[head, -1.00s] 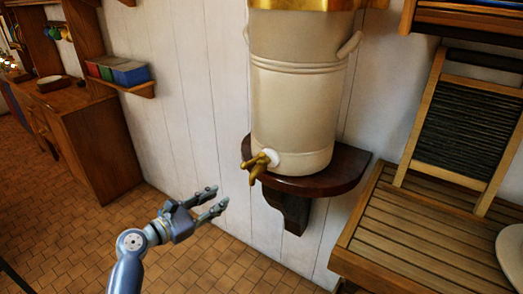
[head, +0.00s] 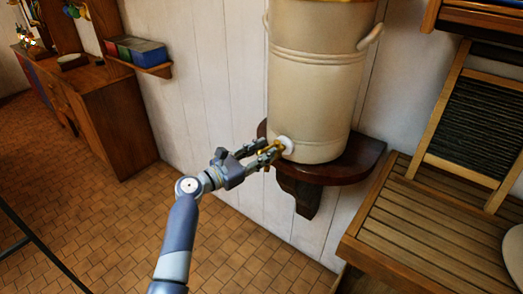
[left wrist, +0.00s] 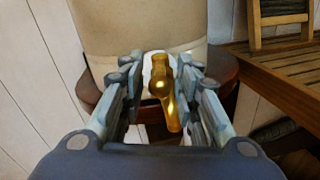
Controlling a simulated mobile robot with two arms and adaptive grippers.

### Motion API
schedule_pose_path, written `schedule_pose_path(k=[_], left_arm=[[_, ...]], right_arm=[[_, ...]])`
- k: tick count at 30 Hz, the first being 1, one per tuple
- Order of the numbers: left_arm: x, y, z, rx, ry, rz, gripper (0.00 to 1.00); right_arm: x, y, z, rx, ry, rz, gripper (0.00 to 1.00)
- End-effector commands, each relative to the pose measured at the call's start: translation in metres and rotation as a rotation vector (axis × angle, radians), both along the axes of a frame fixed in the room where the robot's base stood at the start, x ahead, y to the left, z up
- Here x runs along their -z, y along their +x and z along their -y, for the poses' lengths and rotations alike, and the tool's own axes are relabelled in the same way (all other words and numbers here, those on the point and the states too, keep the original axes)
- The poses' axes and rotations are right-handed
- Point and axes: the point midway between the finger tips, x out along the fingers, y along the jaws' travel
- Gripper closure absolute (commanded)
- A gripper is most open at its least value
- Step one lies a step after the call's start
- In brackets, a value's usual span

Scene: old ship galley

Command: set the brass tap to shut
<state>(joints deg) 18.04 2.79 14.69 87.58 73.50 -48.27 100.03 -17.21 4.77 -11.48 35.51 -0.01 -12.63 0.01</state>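The brass tap (head: 270,152) sticks out low on the front of a cream urn (head: 315,85). In the left wrist view the tap (left wrist: 163,90) stands between the two fingers of my left gripper (left wrist: 160,95), with a gap showing on both sides. In the head view my left gripper (head: 258,155) reaches the tap from the left, fingers apart around it. The gripper is open and partly hides the tap in the head view. My right gripper does not show.
The urn stands on a dark wooden wall shelf (head: 348,170). A slatted wooden drainboard (head: 430,220) and a washboard (head: 475,120) are at the right. A wooden cabinet (head: 105,120) stands at the left. The tiled floor (head: 110,220) is clear.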

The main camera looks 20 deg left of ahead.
Motion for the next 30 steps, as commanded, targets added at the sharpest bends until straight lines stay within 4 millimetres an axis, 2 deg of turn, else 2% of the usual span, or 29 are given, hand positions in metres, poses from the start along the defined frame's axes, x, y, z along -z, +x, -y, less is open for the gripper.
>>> schedule_pose_path(k=[8,12,23,30], left_arm=[[0.000,0.002,0.001,0.000,0.000,0.000,0.70],[0.000,0.001,0.001,0.000,0.000,0.000,1.00],[0.001,0.001,0.000,0.001,0.001,0.000,1.00],[0.003,0.003,-0.003,0.047,0.004,0.000,1.00]], right_arm=[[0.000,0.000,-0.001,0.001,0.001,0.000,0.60],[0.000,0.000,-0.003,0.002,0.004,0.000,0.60],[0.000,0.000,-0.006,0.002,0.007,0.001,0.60],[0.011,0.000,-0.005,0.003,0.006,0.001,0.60]])
